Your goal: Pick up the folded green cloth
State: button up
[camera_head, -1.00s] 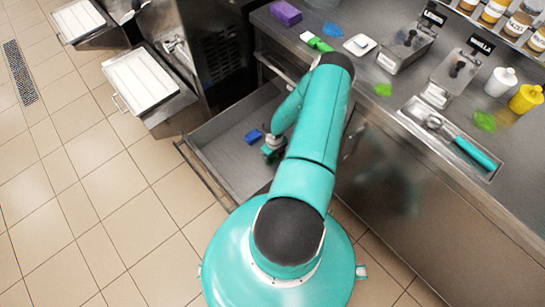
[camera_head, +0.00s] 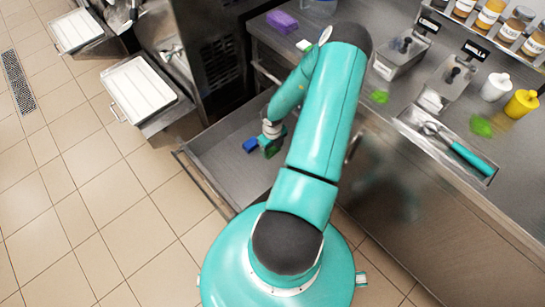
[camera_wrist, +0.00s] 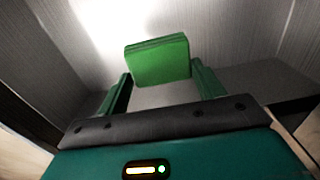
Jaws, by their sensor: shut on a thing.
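The folded green cloth (camera_wrist: 158,61) is a thick green block with layered edges in the wrist view. It sits between the two green fingers of my gripper (camera_wrist: 162,84), which is shut on it. In the head view my gripper (camera_head: 270,146) is over the open drawer (camera_head: 232,172), with a green patch at its tip that looks like the cloth. Whether the cloth still touches the drawer floor is unclear.
A blue item (camera_head: 251,145) lies in the drawer just left of my gripper. The steel counter (camera_head: 385,125) holds a purple block (camera_head: 281,22), a tray with a teal-handled scoop (camera_head: 445,143), a white bottle (camera_head: 496,86) and a yellow bottle (camera_head: 521,103).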

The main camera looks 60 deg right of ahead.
aim_at(272, 149)
notch_tip(272, 149, up, 15)
jog(key=shift+r, duration=0.1)
